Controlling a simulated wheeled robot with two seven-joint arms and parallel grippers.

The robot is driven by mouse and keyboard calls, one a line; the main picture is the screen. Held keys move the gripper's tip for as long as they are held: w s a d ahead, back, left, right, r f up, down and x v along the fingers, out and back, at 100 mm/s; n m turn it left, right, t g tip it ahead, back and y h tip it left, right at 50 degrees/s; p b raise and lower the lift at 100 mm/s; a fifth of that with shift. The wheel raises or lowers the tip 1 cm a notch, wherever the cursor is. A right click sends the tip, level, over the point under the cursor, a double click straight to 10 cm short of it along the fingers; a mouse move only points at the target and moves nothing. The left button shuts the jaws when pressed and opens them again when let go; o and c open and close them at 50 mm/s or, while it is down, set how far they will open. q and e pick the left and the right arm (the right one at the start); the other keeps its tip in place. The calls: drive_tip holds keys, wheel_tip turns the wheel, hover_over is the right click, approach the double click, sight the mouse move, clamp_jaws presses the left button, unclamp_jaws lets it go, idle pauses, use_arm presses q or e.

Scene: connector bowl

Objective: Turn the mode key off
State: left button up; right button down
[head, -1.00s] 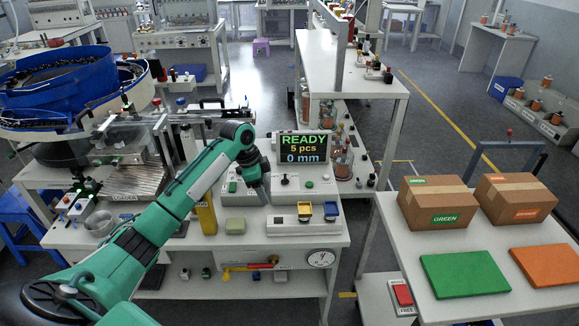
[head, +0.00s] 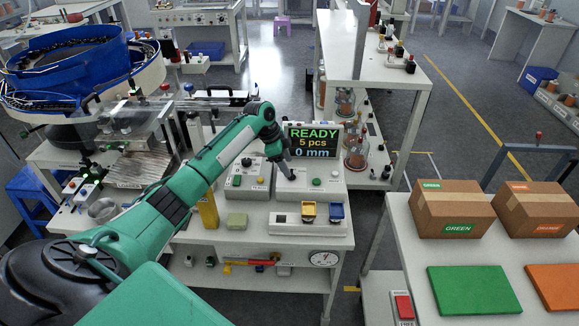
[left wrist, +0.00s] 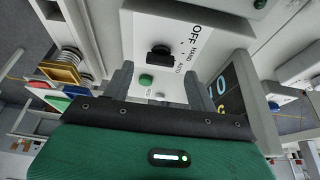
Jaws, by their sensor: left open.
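The mode key is a black knob (left wrist: 160,55) on a light panel, beside the printed words OFF, HAND and AUTO in the left wrist view. I cannot tell which word it points to. My left gripper (left wrist: 158,80) is open, with one finger on each side of the picture and the knob between and beyond them. In the head view my left gripper (head: 288,169) hangs over the grey control box (head: 330,187) and hides most of the knob. My right gripper is not in view.
A green button (left wrist: 147,80) sits on the same panel near the knob. The READY display (head: 312,141) stands just behind the box. Another control box (head: 247,183) is to the left. Yellow and blue pieces (head: 308,211) stand in front on a white block.

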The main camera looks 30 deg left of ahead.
use_arm(q)
drive_tip(key=shift+x, duration=1.1)
drive_tip(key=shift+d+f, duration=0.1)
drive_tip(key=shift+f, duration=0.2)
drive_tip(key=shift+w+f, duration=0.1)
drive_tip(key=shift+f, duration=0.05)
drive_tip(key=shift+c, duration=0.2)
drive_tip(key=c, duration=1)
drive_tip(key=shift+o, duration=0.3)
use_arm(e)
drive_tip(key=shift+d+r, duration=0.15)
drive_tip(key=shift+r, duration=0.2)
